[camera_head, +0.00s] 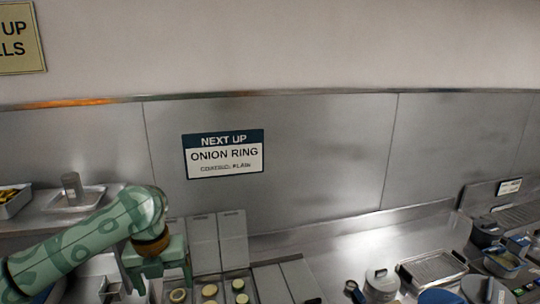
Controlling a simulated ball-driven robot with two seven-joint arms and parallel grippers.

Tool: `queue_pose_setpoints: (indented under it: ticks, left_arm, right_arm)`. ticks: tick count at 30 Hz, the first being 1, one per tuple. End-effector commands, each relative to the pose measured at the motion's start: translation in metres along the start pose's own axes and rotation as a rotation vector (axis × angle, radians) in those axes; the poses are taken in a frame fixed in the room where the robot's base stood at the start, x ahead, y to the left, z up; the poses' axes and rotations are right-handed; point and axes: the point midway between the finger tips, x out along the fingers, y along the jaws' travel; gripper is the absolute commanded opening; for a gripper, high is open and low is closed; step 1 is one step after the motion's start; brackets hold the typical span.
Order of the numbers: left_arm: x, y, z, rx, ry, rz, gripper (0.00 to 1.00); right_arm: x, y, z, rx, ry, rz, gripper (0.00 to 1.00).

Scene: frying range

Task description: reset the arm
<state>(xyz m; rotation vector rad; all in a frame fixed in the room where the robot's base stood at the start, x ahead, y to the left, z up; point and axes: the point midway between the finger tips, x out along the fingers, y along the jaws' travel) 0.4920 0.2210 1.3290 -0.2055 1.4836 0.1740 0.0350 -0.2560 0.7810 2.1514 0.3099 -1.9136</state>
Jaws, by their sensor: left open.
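My left arm, green with darker patches, comes in from the left edge and bends down at an orange-brown wrist ring. My left gripper (157,285) hangs below it, open, with its fingers apart. No object is seen between the fingers. It is over the left part of the counter, left of several small round pieces (209,291) in pale and green tones. What lies directly behind the gripper is hidden. My right gripper is not in view.
A metal tray with a small canister (73,188) stands at the left. A lidded pot (381,284) and a wire-rack tray (432,269) stand at the lower right, with dark containers (503,262) beyond. A sign reading "NEXT UP ONION RING" (224,154) hangs on the steel wall.

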Motion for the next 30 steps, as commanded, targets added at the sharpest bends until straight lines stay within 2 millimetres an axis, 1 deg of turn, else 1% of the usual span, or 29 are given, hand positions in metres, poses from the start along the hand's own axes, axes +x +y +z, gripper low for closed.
queue_pose_setpoints:
  ticks: [1, 6, 11, 14, 16, 17, 19, 20, 21, 23, 24, 26, 27, 29, 30]
  left_arm:
    - [0.008, -0.005, -0.005, -0.013, -0.003, -0.007, 0.80]
    - [0.033, -0.024, -0.022, -0.094, -0.033, -0.046, 0.80]
    - [0.063, -0.047, -0.048, -0.235, -0.070, -0.120, 0.80]
    - [0.081, -0.062, -0.068, -0.374, -0.093, -0.193, 0.80]
    - [0.093, -0.070, -0.085, -0.512, -0.109, -0.259, 0.80]
    - [0.098, -0.073, -0.093, -0.587, -0.116, -0.293, 0.80]
    - [0.107, -0.073, -0.111, -0.801, -0.133, -0.376, 0.80]
    - [0.111, -0.069, -0.118, -0.905, -0.143, -0.410, 0.80]
    - [0.114, -0.061, -0.126, -1.043, -0.159, -0.448, 0.80]
    - [0.117, -0.044, -0.136, -1.236, -0.190, -0.493, 0.80]
    - [0.118, -0.031, -0.142, -1.352, -0.215, -0.515, 0.80]
    - [0.119, -0.009, -0.151, -1.507, -0.255, -0.537, 0.80]
    - [0.119, 0.006, -0.157, -1.599, -0.286, -0.547, 0.80]
    - [0.119, 0.028, -0.166, -1.722, -0.335, -0.558, 0.80]
    - [0.118, 0.043, -0.172, -1.798, -0.369, -0.562, 0.80]
  right_arm:
    - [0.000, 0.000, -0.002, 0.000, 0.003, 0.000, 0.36]
    - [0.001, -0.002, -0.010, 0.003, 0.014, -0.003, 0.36]
    - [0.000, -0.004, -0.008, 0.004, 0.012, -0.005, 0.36]
    - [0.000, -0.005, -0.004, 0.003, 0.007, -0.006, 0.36]
    - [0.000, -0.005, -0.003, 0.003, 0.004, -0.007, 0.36]
    - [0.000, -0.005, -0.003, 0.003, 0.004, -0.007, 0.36]
    - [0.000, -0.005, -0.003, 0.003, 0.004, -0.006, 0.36]
    - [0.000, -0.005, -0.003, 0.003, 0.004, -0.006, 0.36]
    - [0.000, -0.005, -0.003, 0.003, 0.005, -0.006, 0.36]
    - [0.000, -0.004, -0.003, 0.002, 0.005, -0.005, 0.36]
    - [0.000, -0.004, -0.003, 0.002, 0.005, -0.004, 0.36]
    - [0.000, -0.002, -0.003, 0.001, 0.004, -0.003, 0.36]
    - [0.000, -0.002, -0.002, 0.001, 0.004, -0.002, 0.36]
    - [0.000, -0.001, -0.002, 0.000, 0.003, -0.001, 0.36]
    - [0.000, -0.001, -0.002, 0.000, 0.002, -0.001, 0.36]
